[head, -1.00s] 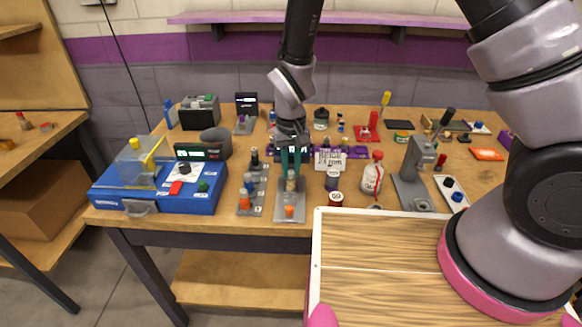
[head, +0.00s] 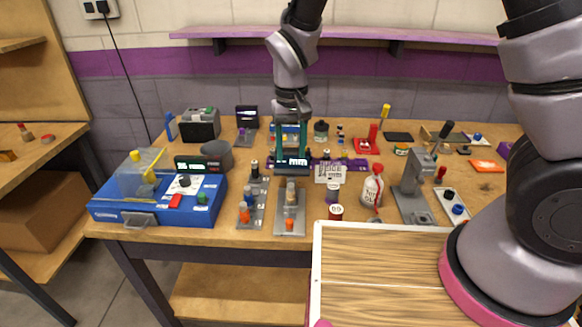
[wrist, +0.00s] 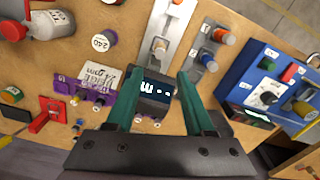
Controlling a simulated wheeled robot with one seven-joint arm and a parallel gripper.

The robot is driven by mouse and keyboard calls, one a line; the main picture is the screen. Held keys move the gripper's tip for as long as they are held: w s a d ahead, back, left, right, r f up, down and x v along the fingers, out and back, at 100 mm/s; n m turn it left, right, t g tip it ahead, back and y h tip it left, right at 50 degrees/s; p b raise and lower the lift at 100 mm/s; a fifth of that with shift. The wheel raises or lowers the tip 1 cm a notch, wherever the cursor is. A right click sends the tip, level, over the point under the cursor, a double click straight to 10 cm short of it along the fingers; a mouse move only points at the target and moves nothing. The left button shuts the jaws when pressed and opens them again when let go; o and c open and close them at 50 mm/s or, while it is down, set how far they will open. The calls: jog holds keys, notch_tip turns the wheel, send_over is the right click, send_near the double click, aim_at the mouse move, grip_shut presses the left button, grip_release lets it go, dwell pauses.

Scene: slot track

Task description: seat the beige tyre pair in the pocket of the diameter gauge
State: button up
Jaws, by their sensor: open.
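The beige tyre pair (head: 291,189) stands upright on the far half of a grey plate (head: 290,211), which also carries an orange piece (head: 289,225). A dark box with a lit readout (head: 291,162) stands behind this plate; together they look like the diameter gauge. I cannot tell how deep the pair sits. My gripper (head: 291,160) is open and empty, above and behind the pair and apart from it. In the wrist view the tyre pair (wrist: 160,48) lies beyond the teal fingertips, and the readout box (wrist: 156,94) shows between the fingers.
A second grey plate with orange and grey pieces (head: 252,208) stands close on the left, beside a blue machine (head: 160,205). A white sign (head: 329,174), labelled jars (head: 335,212) and a white bottle (head: 371,190) stand on the right. A wood-topped board (head: 380,270) is in front.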

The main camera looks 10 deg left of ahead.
jog(key=w+d+r+m+t+y, duration=0.1)
jog(key=w+d+r+m+y, duration=0.1)
jog(key=d+r, duration=0.7)
jog(key=w+d+r+m+t+y, duration=0.1)
jog(key=w+d+r+m, duration=0.1)
jog(key=d+r, duration=0.7)
jog(key=s+d+r+m+t+h, duration=0.1)
jog(key=s+d+r+m+t, duration=0.2)
jog(key=s+d+r, duration=0.6)
jog(key=d+r+t, duration=0.2)
jog(key=d+r, duration=0.1)
jog(key=d, duration=0.1)
jog(key=shift+s+m, duration=0.25)
jog(key=shift+m, duration=0.15)
